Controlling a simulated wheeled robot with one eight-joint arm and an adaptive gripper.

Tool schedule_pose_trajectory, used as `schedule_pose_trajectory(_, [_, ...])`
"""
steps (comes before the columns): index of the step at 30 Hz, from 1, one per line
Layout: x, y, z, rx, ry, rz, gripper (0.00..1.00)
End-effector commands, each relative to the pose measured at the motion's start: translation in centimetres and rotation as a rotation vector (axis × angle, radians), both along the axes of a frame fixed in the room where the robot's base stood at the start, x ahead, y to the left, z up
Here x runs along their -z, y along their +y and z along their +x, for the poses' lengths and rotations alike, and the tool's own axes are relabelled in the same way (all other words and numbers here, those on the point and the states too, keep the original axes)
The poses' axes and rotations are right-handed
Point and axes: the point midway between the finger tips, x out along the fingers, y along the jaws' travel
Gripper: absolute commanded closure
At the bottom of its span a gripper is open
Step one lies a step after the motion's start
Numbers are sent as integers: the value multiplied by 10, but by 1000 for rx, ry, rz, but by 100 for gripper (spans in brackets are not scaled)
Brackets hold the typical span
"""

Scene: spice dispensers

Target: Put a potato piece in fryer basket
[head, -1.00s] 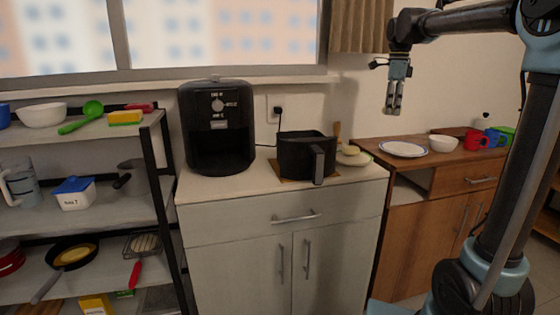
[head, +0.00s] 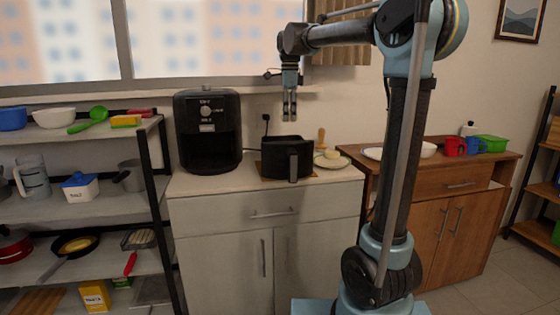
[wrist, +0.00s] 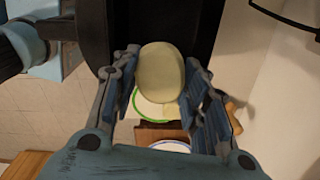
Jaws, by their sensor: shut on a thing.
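The black fryer basket (head: 284,162) stands on the white counter, its handle facing front. My gripper (head: 289,118) points down above the basket, apart from it. In the wrist view my gripper (wrist: 164,95) is shut on a pale, rounded potato piece (wrist: 160,72), held between its fingers. The held piece is too small to make out in the head view. Another pale piece (head: 331,154) lies on a plate (head: 341,163) right of the basket. The plate's green rim shows in the wrist view (wrist: 137,108). The basket's inside is hidden in the head view.
The black air fryer body (head: 208,135) stands left of the basket. A shelf rack (head: 155,200) with kitchenware is at the left. A wooden cabinet (head: 440,180) with cups is at the right. The wall and window are close behind the counter.

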Motion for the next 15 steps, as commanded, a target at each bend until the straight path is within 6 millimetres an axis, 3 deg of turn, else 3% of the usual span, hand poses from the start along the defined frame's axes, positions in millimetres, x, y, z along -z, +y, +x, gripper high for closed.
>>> schedule_pose_trajectory(15, [3, -1, 0, 1, 0, 0, 83])
